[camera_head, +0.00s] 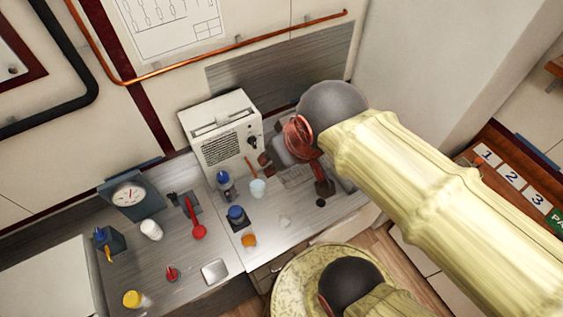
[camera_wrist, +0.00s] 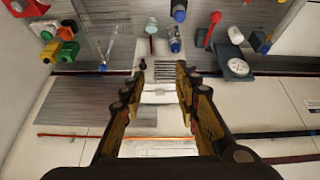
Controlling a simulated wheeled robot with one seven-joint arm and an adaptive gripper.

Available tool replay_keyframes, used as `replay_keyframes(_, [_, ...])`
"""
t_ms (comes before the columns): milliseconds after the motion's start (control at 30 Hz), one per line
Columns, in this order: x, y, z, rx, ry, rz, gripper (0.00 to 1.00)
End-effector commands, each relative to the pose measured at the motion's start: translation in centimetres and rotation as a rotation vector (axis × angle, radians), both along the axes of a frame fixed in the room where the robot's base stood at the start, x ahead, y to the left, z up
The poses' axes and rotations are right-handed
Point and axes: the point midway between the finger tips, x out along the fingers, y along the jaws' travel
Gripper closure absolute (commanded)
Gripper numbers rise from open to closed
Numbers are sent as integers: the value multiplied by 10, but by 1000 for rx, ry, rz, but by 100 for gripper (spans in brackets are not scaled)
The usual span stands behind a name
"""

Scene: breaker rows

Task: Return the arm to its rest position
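My arm, in a pale yellow sleeve, reaches from the lower right over the counter in the head view. It is stretched out, with a dark grey rounded joint near its end. In the wrist view, my gripper (camera_wrist: 161,76) has its two fingers well apart with nothing between them. Beyond the gap is the white box with a slotted grille (camera_wrist: 160,96), which stands against the wall and also shows in the head view (camera_head: 222,128). In the head view the gripper's fingers are hard to make out near the arm's end.
The counter (camera_head: 190,255) holds a dial scale (camera_head: 129,195), a red spoon-like tool (camera_head: 197,225), blue-capped bottles, a pale cup (camera_head: 257,189), a small metal tray (camera_head: 215,271) and a yellow-topped jar (camera_head: 131,299). A copper pipe (camera_head: 205,55) runs along the wall. A numbered panel (camera_head: 511,175) is at right.

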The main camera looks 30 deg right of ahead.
Motion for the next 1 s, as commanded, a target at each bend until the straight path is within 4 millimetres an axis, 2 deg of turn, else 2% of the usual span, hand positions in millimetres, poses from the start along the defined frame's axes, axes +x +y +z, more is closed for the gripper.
replay_keyframes(133, [-11,0,-6,20,-14,-38,69])
replay_keyframes(567, [-11,0,-13,22,-14,-41,69])
replay_keyframes(767, [-11,0,-45,22,-13,-41,69])
replay_keyframes(1000, [-11,0,-105,22,-13,-41,69])
